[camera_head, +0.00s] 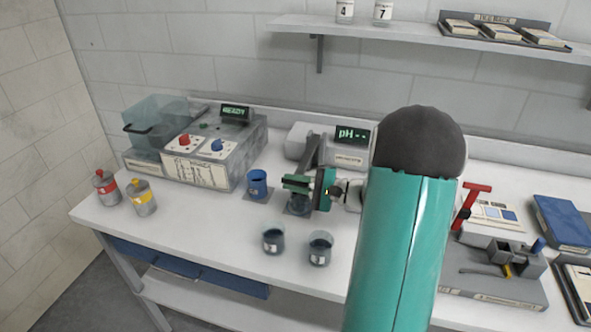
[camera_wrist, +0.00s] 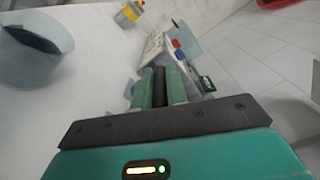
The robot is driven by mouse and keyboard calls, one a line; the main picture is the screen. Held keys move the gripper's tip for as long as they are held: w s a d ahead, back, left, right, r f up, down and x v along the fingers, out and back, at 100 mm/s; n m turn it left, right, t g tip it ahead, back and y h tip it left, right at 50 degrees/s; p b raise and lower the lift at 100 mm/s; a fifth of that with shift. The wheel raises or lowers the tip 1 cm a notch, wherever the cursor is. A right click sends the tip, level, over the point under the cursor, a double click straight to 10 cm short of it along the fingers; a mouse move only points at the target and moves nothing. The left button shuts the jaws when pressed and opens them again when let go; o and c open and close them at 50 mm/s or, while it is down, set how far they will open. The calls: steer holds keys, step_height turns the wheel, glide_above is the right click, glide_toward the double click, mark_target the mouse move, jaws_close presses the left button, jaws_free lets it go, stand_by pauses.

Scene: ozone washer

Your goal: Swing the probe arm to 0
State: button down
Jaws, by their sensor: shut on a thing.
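The pH meter (camera_head: 300,140) is a grey box at the back of the bench, its display (camera_head: 353,135) reading "pH --". Its dark grey probe arm (camera_head: 312,150) reaches forward from it toward my gripper (camera_head: 289,188). In the wrist view the green fingers of my gripper (camera_wrist: 163,88) are closed on a dark bar that looks like the probe arm. A beaker (camera_head: 298,207) stands below my gripper and is partly hidden by it. The probe tip and any angle marks cannot be made out.
A blue cup (camera_head: 257,184) stands left of my gripper. The bench's front left is clear.

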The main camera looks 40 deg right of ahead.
steer(key=shift+d+f, duration=0.1)
steer(key=shift+f, duration=0.45)
steer(key=c, duration=1.4)
jaws_free()
steer(key=shift+w+d, duration=0.1)
steer(key=shift+d, duration=0.05)
steer(key=shift+d, duration=0.1)
steer(key=shift+s+d, duration=0.2)
steer(key=shift+s, duration=0.05)
steer(key=v, duration=1.3)
steer(key=shift+s+a, duration=0.2)
steer(key=shift+a, duration=0.2)
